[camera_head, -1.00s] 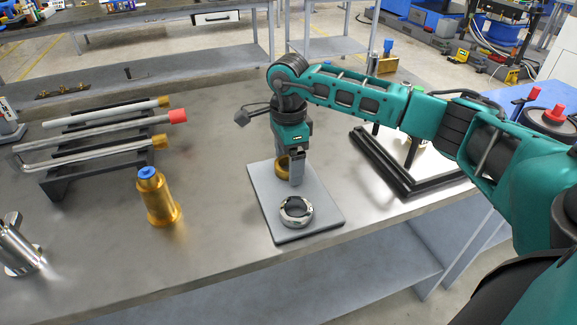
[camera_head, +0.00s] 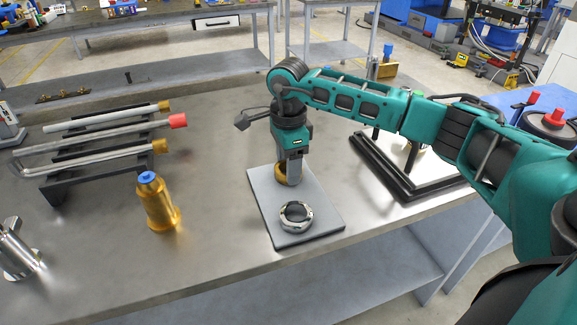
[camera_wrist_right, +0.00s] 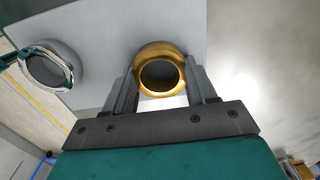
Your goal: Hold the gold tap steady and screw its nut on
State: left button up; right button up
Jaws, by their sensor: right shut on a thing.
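The gold tap (camera_head: 157,205), with a blue top, stands upright on the metal table, left of the grey plate, with no gripper on it. A gold ring nut (camera_head: 280,174) is at the back part of the grey plate (camera_head: 262,193); it also shows in the right wrist view (camera_wrist_right: 160,49). My right gripper (camera_head: 288,174) points down over the plate and is shut on this gold nut, one finger on each side. In the head view the fingers hide part of the nut. A chrome ring nut (camera_head: 296,230) lies at the front of the plate. My left gripper is not in view.
A black rack (camera_head: 56,184) holds several bent pipes at the left. A chrome part (camera_head: 16,255) is at the left edge. A black frame (camera_head: 397,179) stands right of the plate. The table between tap and plate is clear.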

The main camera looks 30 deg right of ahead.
notch_tip(320, 180, up, 20)
jog(key=p, duration=0.1)
dwell(0.5)
